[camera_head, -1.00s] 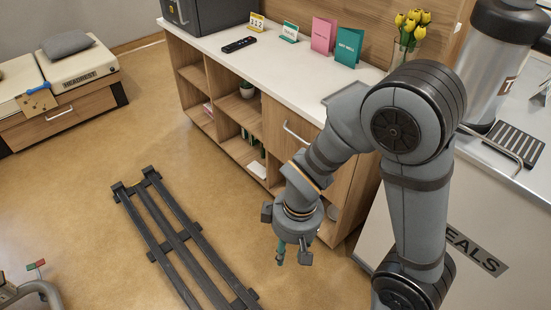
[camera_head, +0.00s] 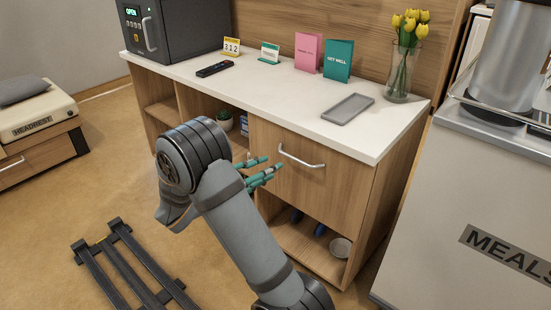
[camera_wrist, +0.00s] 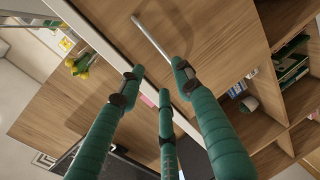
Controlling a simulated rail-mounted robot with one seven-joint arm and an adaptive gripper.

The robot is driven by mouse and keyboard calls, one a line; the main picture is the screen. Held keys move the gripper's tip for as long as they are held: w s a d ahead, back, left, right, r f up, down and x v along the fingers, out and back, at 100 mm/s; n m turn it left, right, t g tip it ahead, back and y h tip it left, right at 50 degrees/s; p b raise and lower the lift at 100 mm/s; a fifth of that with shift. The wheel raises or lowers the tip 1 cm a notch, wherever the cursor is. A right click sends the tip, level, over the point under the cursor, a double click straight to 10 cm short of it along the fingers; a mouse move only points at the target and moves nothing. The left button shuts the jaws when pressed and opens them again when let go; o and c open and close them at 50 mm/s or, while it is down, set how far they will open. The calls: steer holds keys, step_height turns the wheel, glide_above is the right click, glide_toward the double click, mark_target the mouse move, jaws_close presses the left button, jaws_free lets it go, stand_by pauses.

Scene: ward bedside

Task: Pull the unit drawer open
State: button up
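The unit drawer (camera_head: 312,182) is a wooden front at the right end of the bedside unit (camera_head: 400,128), under its white top. It looks shut, flush with the unit. Its silver bar handle (camera_head: 302,160) is near the top edge. In the wrist view the handle (camera_wrist: 152,36) runs slantwise across the wooden front (camera_wrist: 222,35). My gripper (camera_head: 270,172) has green fingers, pointing at the drawer just left of the handle. In the wrist view the fingers (camera_wrist: 158,72) are spread and empty, with the handle beyond their tips. I cannot tell whether any fingertip touches the wood.
On the unit top are a grey tray (camera_head: 348,108), a vase of yellow tulips (camera_head: 401,70), two cards, a remote (camera_head: 214,69) and a dark safe (camera_head: 165,28). A meals cart (camera_head: 470,190) stands close on the right. A dark slatted frame (camera_head: 130,270) lies on the floor.

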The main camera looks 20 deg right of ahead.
mark_target(293, 157)
steer(key=shift+m, duration=0.3)
steer(key=b+x, duration=0.2)
steer(key=x, duration=0.8)
steer(key=shift+w+d+f, duration=0.1)
steer(key=shift+w+f, duration=0.05)
steer(key=shift+c, duration=0.6)
steer(key=c, duration=0.7)
jaws_close()
